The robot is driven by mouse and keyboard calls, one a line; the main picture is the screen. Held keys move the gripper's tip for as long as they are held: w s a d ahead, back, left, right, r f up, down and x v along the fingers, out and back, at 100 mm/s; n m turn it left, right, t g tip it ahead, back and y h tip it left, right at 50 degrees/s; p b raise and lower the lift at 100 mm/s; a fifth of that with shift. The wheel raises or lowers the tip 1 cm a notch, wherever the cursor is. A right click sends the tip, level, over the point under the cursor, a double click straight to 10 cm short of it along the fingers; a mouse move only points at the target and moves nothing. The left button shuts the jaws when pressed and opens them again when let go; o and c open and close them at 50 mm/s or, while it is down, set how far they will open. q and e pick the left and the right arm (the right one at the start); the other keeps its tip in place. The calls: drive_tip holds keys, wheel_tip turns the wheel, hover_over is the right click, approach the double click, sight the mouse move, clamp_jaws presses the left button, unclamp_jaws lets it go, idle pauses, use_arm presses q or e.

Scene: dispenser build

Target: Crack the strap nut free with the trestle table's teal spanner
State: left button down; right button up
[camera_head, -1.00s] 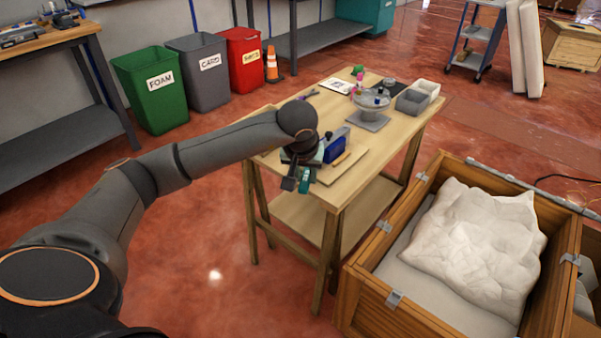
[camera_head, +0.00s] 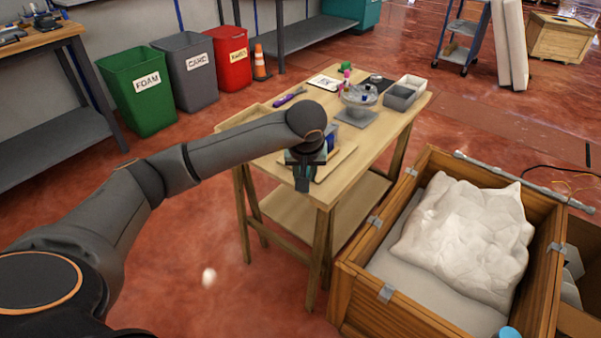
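The wooden trestle table (camera_head: 392,128) stands in the middle of the view. My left arm reaches in from the left, and my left gripper (camera_head: 303,184) points down at the table's near end. Dark teal shows around the fingers; I cannot tell whether it is the teal spanner or another part, nor whether the fingers are shut on it. My wrist hides much of this end of the table. The wooden crate (camera_head: 360,285) at the lower right has metal corner clips and a grey bar (camera_head: 520,180) along its far edge. I cannot make out the strap nut. My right gripper is not in view.
A purple tool (camera_head: 289,97), a glass-like bowl (camera_head: 359,95) and grey bins (camera_head: 400,97) lie farther back on the table. White wrapped material (camera_head: 465,235) fills the crate. Green, grey and red waste bins stand behind left.

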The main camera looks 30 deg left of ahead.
use_arm(q)
drive_tip(key=shift+w+d+n, duration=0.5)
drive_tip(key=shift+d+n, duration=0.15)
drive_tip(key=shift+n, duration=0.05)
drive_tip(key=shift+w+d+n+g+y, duration=0.45)
drive_tip(key=shift+w+n, duration=0.1)
drive_tip(key=shift+n, duration=0.15)
drive_tip(key=shift+s, duration=0.1)
drive_tip(key=shift+r+p, duration=0.15)
drive_tip(key=shift+p, duration=0.2)
wheel_tip(320, 180, up, 4)
drive_tip(key=p, duration=0.3)
idle(0.4)
idle(0.3)
